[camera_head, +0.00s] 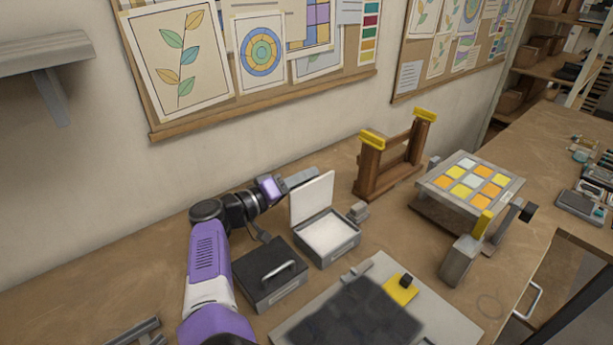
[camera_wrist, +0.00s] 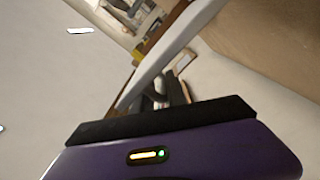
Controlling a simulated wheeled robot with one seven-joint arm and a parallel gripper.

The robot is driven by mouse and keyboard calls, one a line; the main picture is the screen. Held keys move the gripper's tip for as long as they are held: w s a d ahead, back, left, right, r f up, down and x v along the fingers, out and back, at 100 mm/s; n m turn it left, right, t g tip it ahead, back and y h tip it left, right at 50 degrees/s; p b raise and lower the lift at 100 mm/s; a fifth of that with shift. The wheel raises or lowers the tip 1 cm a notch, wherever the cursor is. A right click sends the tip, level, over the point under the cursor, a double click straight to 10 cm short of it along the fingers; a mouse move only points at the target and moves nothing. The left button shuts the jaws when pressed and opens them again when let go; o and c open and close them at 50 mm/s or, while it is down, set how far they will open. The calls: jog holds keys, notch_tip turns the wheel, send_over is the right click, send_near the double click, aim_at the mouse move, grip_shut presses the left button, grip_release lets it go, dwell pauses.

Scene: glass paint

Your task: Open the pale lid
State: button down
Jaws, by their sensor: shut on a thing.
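The pale lid (camera_head: 313,199) stands up nearly vertical at the back left of a small grey box (camera_head: 343,251). The box is open at the top and shows a white inside. My gripper (camera_head: 299,178) is behind the lid's upper left edge, its fingers partly hidden by the lid. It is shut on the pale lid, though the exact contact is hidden. In the wrist view, a pale slanting strip (camera_wrist: 168,58), which looks like the lid seen edge-on, runs past the dark fingers.
A dark box with a handle (camera_head: 272,275) stands left of the open box. A tile rack (camera_head: 468,186) stands further right. A board (camera_head: 440,322) lies in front. The wall is close behind.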

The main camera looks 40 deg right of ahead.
jog(key=c, duration=1.5)
grip_release()
jog(key=shift+f, duration=0.55)
jog(key=shift+r, duration=0.35)
jog(key=shift+w+a+b, duration=0.1)
jog(key=shift+a+b, duration=0.8)
jog(key=shift+a, duration=3.05)
